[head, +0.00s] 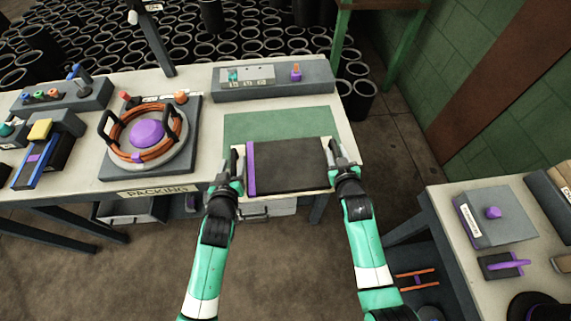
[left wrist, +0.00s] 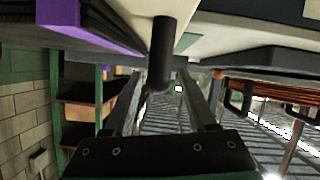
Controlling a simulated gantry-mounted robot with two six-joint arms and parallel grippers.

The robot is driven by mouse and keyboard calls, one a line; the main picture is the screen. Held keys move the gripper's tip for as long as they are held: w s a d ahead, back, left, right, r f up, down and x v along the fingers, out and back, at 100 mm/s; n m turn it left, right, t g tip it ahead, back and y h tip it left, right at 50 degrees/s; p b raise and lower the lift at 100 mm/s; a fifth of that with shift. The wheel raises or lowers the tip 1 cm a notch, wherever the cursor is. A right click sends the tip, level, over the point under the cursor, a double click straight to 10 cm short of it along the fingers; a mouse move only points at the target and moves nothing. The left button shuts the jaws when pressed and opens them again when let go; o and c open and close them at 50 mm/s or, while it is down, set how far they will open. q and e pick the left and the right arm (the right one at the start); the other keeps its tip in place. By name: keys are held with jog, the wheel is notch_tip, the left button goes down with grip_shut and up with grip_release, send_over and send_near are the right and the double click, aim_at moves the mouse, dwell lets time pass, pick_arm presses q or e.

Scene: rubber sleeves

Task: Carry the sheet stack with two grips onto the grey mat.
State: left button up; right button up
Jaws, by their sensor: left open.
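The sheet stack (head: 295,165) is a flat dark pile with a purple strip along its left side. It lies at the table's front edge, and its purple side also shows at the top left of the left wrist view (left wrist: 88,34). Behind it lies a flat mat (head: 275,123), which looks green rather than grey. My left gripper (head: 233,163) is beside the stack's left side; its fingers (left wrist: 165,95) are open, with no sheets visible between them. My right gripper (head: 339,155) is at the stack's right side; its finger gap is too small to read.
A grey panel (head: 272,82) with small parts stands behind the mat. A cable coil (head: 178,128) on a fixture stands to the left. A second table (head: 470,200) with a grey box (head: 500,222) is at the right. A dark cylinder (left wrist: 162,55) shows near my left fingers.

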pick_arm(q)
jog(key=shift+w+f, duration=0.1)
jog(key=shift+w, duration=0.25)
pick_arm(e)
jog(key=shift+w+f, duration=0.15)
jog(key=shift+w, duration=0.15)
pick_arm(q)
jog(key=c, duration=0.6)
pick_arm(e)
grip_shut()
pick_arm(q)
grip_shut()
